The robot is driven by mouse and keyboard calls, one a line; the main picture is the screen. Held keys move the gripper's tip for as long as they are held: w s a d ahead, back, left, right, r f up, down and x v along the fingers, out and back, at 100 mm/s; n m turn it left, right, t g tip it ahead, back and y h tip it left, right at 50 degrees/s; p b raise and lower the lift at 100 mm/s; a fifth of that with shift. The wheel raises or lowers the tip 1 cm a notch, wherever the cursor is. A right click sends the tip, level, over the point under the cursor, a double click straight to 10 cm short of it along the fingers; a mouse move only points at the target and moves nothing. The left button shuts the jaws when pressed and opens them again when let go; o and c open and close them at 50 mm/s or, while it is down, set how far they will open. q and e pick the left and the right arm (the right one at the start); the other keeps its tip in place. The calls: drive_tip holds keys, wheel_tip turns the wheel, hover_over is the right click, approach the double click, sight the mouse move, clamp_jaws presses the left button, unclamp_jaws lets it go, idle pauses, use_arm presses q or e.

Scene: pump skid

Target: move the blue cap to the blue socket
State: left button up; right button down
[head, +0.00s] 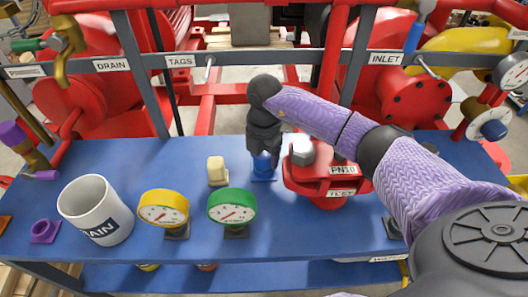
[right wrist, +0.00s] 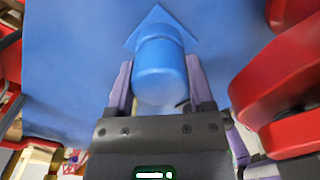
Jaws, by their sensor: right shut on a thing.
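The blue cap (head: 264,164) is a blue cylinder standing upright between the fingers of my right gripper (head: 264,150). The right wrist view shows the cap (right wrist: 160,68) with a purple finger on each side. The blue socket's square base (head: 264,178) shows directly under the cap on the blue bench. Its corner (right wrist: 158,15) shows beyond the cap in the right wrist view. The cap hides the rest of the socket, and I cannot tell whether the cap is seated in it or just above it. My left gripper is not in view.
A red flanged part (head: 328,180) stands close right of the gripper. A cream block (head: 217,170), green gauge (head: 232,207), yellow gauge (head: 163,209), white mug (head: 96,210) and purple socket (head: 45,231) stand to the left.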

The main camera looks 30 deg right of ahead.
drive_tip(key=shift+f, duration=0.25)
unclamp_jaws()
wheel_tip(320, 180, up, 9)
drive_tip(key=p, duration=0.2)
drive_tip(key=shift+r+p, duration=0.1)
drive_tip(key=shift+p, duration=0.25)
drive_tip(key=shift+r, duration=0.4)
